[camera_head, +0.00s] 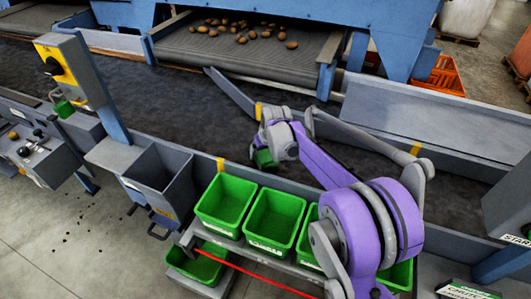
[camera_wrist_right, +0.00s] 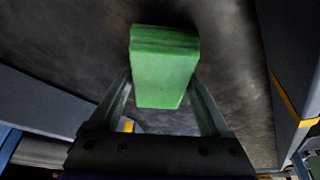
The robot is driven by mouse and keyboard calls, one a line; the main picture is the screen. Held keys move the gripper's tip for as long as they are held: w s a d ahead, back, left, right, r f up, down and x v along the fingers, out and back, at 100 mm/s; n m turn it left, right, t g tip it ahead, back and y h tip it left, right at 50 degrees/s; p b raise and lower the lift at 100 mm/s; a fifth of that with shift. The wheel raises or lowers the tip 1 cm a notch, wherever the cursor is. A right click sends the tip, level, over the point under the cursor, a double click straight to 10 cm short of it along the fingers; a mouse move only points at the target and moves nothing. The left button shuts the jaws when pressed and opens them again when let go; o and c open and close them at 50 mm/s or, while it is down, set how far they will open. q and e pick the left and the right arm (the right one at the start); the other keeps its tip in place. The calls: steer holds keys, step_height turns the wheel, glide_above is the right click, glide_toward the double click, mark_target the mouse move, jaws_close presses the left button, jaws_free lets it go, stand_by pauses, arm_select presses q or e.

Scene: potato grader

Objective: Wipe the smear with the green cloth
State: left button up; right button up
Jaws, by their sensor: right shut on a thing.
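My right gripper (camera_head: 263,149) is over the dark conveyor belt (camera_head: 190,98), near its front edge. It is shut on the green cloth (camera_head: 264,158), which is mostly hidden behind the gripper in the head view. In the right wrist view the cloth (camera_wrist_right: 164,78) is a thick folded green block between the two fingers. The dark belt surface (camera_wrist_right: 230,65) lies beyond it, with blurred paler patches. I cannot pick out the smear for certain, nor tell whether the cloth touches the belt. My left gripper is not in view.
Green bins (camera_head: 226,204) stand on a shelf along the belt's front edge, beside a grey chute (camera_head: 160,183). A yellow-fronted control box (camera_head: 62,68) rises at left. Potatoes (camera_head: 251,34) lie on the far conveyor. A grey diagonal bar (camera_head: 232,92) crosses the belt.

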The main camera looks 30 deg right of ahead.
steer(key=shift+w+a, duration=0.45)
steer(key=shift+w, duration=0.1)
steer(key=shift+w+a+r+p, duration=0.15)
steer(key=shift+r+p, duration=0.35)
steer(key=shift+r, duration=0.2)
steer(key=shift+s+d+r+p, duration=0.15)
steer(key=shift+r+p, duration=0.25)
steer(key=shift+r, duration=0.15)
steer(key=shift+s+d+r+p, duration=0.1)
steer(key=shift+r+p, duration=0.25)
steer(key=shift+r, duration=0.2)
step_height(320, 180, up, 2)
steer(key=shift+w+a+r+p, duration=0.1)
steer(key=shift+r+p, duration=0.05)
steer(key=shift+p, duration=0.5)
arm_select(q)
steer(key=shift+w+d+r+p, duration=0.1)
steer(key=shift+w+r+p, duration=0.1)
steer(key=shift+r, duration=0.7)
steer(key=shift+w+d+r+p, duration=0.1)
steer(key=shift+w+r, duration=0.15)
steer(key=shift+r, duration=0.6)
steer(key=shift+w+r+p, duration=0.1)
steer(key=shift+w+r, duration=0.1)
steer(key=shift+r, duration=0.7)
arm_select(e)
steer(key=shift+r, duration=0.7)
